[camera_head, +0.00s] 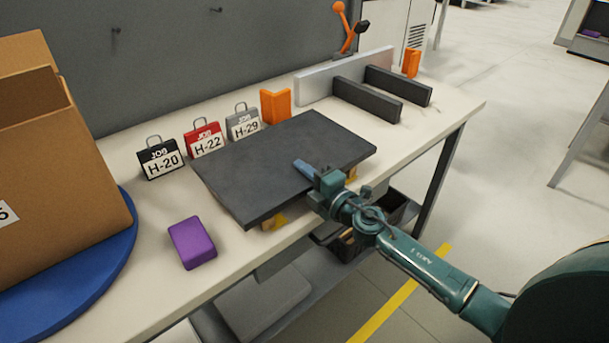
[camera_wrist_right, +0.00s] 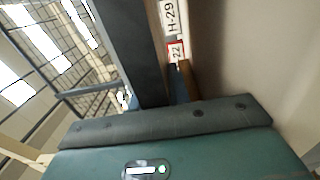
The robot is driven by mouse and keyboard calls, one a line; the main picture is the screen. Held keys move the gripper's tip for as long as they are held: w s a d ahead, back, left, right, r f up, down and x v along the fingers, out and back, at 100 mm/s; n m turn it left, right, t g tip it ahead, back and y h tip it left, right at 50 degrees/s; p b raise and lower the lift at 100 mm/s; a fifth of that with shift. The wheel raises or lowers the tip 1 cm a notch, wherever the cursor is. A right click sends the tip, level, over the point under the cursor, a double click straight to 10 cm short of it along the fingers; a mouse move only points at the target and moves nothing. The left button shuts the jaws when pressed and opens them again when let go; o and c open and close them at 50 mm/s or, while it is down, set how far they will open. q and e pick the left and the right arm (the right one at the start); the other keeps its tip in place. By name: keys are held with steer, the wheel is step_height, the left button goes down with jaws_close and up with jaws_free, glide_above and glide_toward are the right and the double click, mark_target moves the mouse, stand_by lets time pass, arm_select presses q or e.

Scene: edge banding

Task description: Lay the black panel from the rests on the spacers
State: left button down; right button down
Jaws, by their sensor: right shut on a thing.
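The black panel (camera_head: 275,160) lies flat, its front edge over wooden-yellow rests (camera_head: 274,221) that show beneath it; I cannot tell whether it still touches them. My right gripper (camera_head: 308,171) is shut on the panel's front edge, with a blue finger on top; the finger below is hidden. In the right wrist view the panel (camera_wrist_right: 128,45) appears as a dark slab seen edge-on. The spacers are two dark bars, a nearer one (camera_head: 366,101) and a farther one (camera_head: 399,84), parallel, at the right of the bench. My left gripper is not in view.
A pale fence (camera_head: 318,84) and orange angle pieces (camera_head: 276,106) stand behind. Job tags (camera_head: 204,139) line the panel's back. A purple block (camera_head: 192,243) and a carton (camera_head: 60,170) on a blue turntable (camera_head: 112,255) are left. The bench (camera_head: 446,101) is clear right of the spacers.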

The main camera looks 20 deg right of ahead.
steer(key=shift+s+a+f, duration=0.1)
steer(key=shift+s+f, duration=0.05)
steer(key=shift+f, duration=0.55)
steer(key=c, duration=1.2)
jaws_free()
steer(key=shift+c, duration=0.2)
steer(key=shift+s+f, duration=0.15)
steer(key=shift+f, duration=0.15)
steer(key=shift+s+f, duration=0.15)
steer(key=shift+s, duration=0.15)
steer(key=b+v, duration=0.1)
steer(key=v, duration=0.5)
steer(key=shift+d, duration=0.2)
steer(key=shift+w+r, duration=0.1)
steer(key=shift+r, duration=0.15)
steer(key=shift+r, duration=0.1)
